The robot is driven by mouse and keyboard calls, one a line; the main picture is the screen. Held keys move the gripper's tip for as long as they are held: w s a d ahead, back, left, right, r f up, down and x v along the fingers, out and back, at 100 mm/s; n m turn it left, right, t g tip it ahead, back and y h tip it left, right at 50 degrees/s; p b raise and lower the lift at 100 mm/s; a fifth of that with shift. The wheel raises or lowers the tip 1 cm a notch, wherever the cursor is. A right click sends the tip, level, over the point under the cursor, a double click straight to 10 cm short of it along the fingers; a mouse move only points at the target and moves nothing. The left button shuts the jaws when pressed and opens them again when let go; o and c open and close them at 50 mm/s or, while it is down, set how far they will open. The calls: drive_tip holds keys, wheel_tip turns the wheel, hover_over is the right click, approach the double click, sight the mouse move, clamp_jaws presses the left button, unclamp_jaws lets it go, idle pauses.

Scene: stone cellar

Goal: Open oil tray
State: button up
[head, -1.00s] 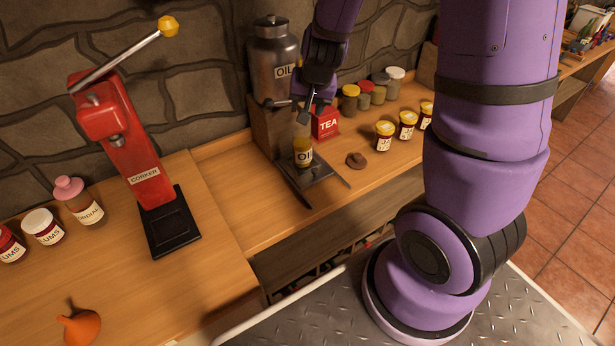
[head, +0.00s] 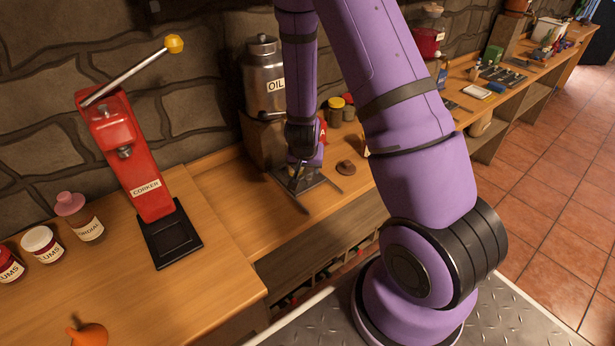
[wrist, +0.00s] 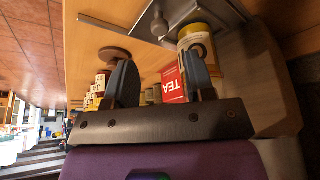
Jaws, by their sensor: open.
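The oil tray (head: 318,192) is a grey metal plate at the foot of the oil dispenser (head: 263,75), a steel canister on a dark stand. In the wrist view the tray (wrist: 215,12) shows at the top, with a small rounded grey knob (wrist: 160,26) beside it. The oil jar (wrist: 203,44) shows behind the right finger; in the head view my gripper mostly covers it. My gripper (head: 294,178) points down over the tray's left part. In the wrist view my gripper (wrist: 158,62) is open, with nothing between its fingers; contact with the knob cannot be told.
A red tea box (wrist: 172,84) and several jars (head: 342,108) stand behind the gripper. A brown lump (head: 346,167) lies right of the tray. The red corker (head: 130,155) stands on the left counter, near the cordial bottle (head: 80,215). The counter left of the tray is bare.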

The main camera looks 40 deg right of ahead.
sight(308, 177)
drive_tip(key=x, duration=0.7)
drive_tip(key=shift+f, duration=0.1)
clamp_jaws()
